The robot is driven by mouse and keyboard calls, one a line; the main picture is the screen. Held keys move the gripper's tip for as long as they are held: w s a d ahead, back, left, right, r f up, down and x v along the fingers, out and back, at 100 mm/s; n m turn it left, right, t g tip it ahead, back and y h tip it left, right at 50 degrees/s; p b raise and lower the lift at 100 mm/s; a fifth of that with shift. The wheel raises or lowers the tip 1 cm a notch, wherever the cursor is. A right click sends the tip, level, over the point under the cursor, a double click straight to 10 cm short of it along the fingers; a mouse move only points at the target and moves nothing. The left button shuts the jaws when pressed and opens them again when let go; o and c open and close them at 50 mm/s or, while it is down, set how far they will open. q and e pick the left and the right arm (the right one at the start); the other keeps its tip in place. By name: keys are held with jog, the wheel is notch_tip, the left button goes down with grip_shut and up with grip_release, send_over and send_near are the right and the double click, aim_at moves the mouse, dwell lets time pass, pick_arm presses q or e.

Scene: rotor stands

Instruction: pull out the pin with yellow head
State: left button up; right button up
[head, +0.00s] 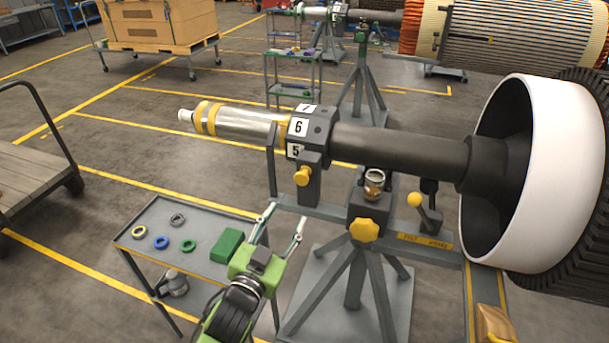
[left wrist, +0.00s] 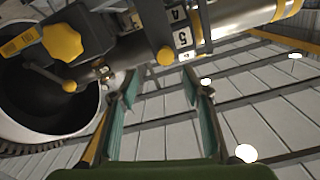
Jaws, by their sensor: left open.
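The pin with the yellow head (head: 302,176) sticks out from the dark block under the numbered indexing collar (head: 318,127) on the rotor shaft. Its round yellow head also shows in the left wrist view (left wrist: 166,56), just beyond and between the fingertips. My left gripper (head: 287,213) is open and empty, below the pin in the head view and apart from it. Its two teal-padded fingers also show in the left wrist view (left wrist: 160,76). My right gripper is not in view.
A large yellow star knob (head: 364,229) and a yellow ball lever (head: 414,199) sit on the stand nearby. A grey cart (head: 205,236) with coloured rings and a green box (head: 226,246) stands left. A white-rimmed rotor drum (head: 560,165) fills the right.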

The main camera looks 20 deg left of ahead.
pick_arm(q)
jog(key=r, duration=0.2)
jog(key=p, duration=0.1)
send_near(301, 179)
jog(key=w, duration=0.6)
jog(key=w+p, duration=0.1)
jog(key=w, duration=0.3)
jog(key=shift+w+d+f, duration=0.15)
jog(key=shift+w+d, duration=0.05)
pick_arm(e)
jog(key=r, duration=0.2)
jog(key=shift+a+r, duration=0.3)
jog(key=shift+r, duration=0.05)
pick_arm(q)
jog(key=shift+c, duration=0.3)
